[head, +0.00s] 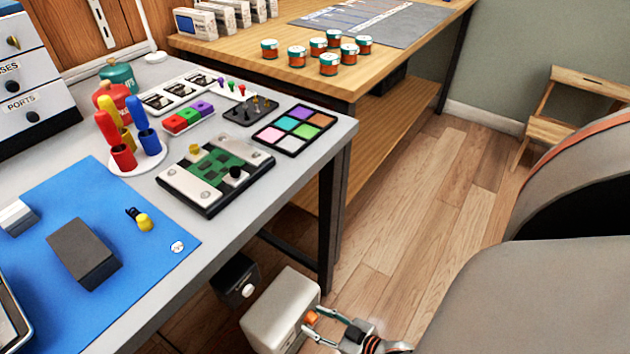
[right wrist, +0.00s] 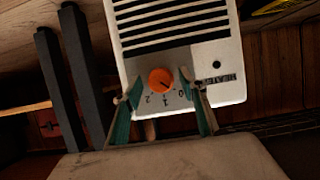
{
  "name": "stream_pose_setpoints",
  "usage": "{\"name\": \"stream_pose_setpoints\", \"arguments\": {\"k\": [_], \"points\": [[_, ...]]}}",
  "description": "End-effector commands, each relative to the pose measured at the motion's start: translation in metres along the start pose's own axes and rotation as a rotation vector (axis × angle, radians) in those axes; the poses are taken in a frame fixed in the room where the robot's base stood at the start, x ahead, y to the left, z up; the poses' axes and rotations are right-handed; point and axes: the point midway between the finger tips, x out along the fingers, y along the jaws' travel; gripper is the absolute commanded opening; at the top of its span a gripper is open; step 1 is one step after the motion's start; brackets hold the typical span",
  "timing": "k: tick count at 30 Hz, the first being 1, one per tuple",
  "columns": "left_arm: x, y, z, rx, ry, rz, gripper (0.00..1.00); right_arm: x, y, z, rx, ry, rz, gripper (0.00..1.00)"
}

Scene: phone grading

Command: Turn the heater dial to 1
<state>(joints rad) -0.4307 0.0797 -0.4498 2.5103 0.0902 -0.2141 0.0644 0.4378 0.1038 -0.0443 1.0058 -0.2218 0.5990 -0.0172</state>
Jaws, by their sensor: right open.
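The heater (head: 283,308) is a pale box low beside the workbench. In the right wrist view the heater (right wrist: 222,75) shows black slots above an orange dial (right wrist: 161,80), with the marks 2, 1 and 0 below it. A dark line on the dial slants to the lower right, roughly toward the 0; its exact setting is hard to tell. The dial also shows in the head view (head: 311,318). My right gripper (head: 318,325) is open in front of it. In the wrist view its green-sided fingers stand either side of the dial, with visible gaps. My left gripper is out of view.
A black box with a round knob (head: 235,280) stands left of the heater under the bench. The bench's dark leg (head: 332,225) rises close behind the heater. Open wooden floor (head: 440,190) lies to the right.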

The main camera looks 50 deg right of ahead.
Motion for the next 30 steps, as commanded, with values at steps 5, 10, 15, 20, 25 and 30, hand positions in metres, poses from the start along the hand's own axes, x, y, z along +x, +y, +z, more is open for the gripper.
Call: {"name": "stream_pose_setpoints", "arguments": {"k": [5, 10, 15, 20, 25, 30], "points": [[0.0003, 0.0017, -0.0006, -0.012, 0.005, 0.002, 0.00, 0.0032, -0.0002, -0.0008, 0.000, 0.001, 0.000, 0.42], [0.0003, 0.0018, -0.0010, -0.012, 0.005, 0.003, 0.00, 0.0030, -0.0001, -0.0011, 0.000, 0.001, 0.000, 0.31], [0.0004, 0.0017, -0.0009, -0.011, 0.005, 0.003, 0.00, 0.0029, -0.0001, -0.0009, 0.000, 0.001, 0.000, 0.05], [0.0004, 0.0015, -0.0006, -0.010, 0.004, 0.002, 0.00, 0.0028, -0.0001, -0.0008, 0.005, 0.001, -0.003, 0.05], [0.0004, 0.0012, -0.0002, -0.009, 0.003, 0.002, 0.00, 0.0027, 0.0013, -0.0008, 0.044, 0.001, -0.020, 0.05], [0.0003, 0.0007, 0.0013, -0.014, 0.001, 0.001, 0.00, 0.0024, 0.0019, 0.0002, 0.132, -0.001, -0.058, 0.05]]}}
